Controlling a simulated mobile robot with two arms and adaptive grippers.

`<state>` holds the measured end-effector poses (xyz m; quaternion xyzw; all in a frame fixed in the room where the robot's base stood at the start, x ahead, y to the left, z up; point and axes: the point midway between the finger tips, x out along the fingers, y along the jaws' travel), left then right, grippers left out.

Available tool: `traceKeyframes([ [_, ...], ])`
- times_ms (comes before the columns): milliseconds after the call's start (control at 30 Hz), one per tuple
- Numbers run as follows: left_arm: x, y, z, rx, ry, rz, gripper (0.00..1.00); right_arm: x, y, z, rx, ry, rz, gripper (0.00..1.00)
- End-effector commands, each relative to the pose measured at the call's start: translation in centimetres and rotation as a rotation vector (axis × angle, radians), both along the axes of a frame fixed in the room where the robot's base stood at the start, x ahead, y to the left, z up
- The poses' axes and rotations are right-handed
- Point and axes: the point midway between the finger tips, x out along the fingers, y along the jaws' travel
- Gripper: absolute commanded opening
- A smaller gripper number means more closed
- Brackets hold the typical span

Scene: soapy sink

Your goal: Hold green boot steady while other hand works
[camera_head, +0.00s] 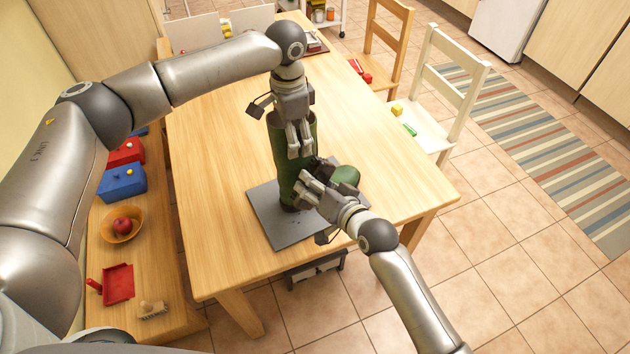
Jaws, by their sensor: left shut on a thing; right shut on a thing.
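A tall green boot (286,165) stands upright on a grey mat (271,228) near the front of the wooden table, its toe (345,175) pointing right. My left gripper (299,150) comes down from above and is shut at the top of the boot's shaft. My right gripper (308,188) comes from the lower right and is low at the boot's front, near the ankle. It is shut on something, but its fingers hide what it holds. Small dark specks lie on the mat.
A bench on the left holds blue and red boxes (122,182), a bowl (121,225) with an apple, a red dustpan (118,284) and a brush (153,310). Chairs (440,95) stand along the right side. The table (215,150) is clear left of the boot.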

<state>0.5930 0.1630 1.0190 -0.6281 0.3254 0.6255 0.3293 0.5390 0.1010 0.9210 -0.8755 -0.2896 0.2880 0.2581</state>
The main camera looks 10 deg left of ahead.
Motion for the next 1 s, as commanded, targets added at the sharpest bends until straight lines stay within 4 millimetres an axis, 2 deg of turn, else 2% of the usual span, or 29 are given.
traceKeyframes([
  [33,-0.4,-0.1,-0.5,0.0,0.012,-0.003,0.53,0.0,0.0,-0.6,-0.001,0.001,0.0,0.22],
  [200,-0.4,-0.1,-0.5,0.0,0.012,-0.003,0.53,0.1,0.1,-2.0,-0.002,0.002,0.001,0.22],
  [433,-0.4,-0.1,-0.5,-0.001,0.013,-0.003,0.53,0.0,0.1,-2.8,-0.003,0.004,0.002,0.22],
  [700,-0.4,-0.1,-0.5,-0.001,0.013,-0.003,0.53,0.0,0.0,-4.9,-0.003,0.002,0.001,0.22],
  [833,-0.4,-0.1,-0.5,0.0,0.012,-0.003,0.53,0.0,0.0,-5.1,0.0,-0.002,0.001,0.22],
  [1000,-0.3,-0.1,-0.5,0.001,0.013,-0.002,0.53,0.1,0.1,-3.8,0.004,-0.003,-0.001,0.22],
])
